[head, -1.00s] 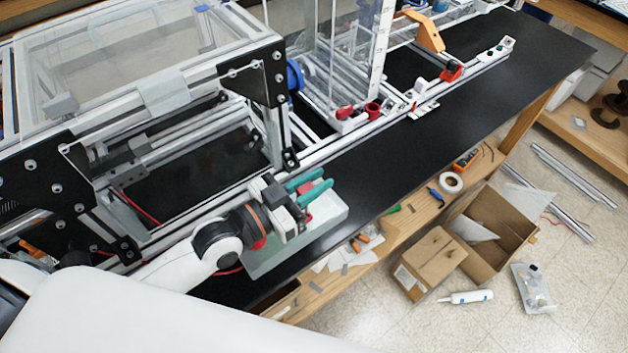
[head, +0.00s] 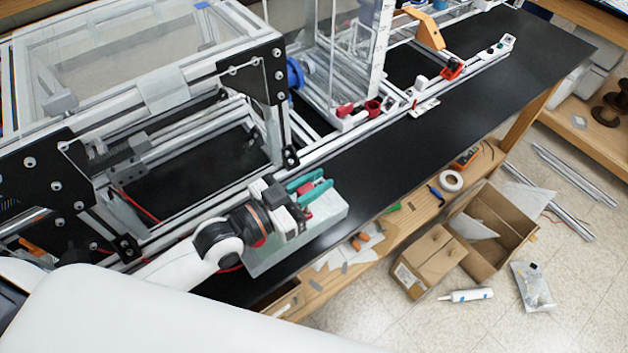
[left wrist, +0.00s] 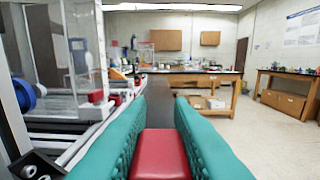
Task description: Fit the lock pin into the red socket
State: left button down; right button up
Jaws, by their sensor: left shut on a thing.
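My left gripper (head: 312,191) has teal fingers and is over the pale tray (head: 332,212) on the black bench. It is shut on a red block-shaped piece, apparently the lock pin (left wrist: 158,153), which fills the gap between the fingers in the left wrist view. Its far end and lower part are hidden. The red socket (head: 372,107), a dark red round cup, appears to stand on the rail farther up the bench, well apart from the gripper. Another red part (head: 345,110) is just left of it. My right gripper is not in view.
A metal extrusion frame (head: 215,75) with black plates stands at the left. A clear-walled enclosure (head: 340,55) rises behind the socket. The black bench top (head: 440,115) right of the rail is clear. Tape and tools lie on the lower wooden shelf.

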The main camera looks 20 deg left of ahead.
pick_arm(q)
jog(key=shift+f+b, duration=0.5)
jog(key=shift+f, duration=0.3)
jog(key=c, duration=1.2)
grip_release()
jog(key=b+v, duration=0.2)
jog(key=v, duration=0.8)
jog(key=shift+s+f, duration=0.1)
jog(key=shift+v, duration=1)
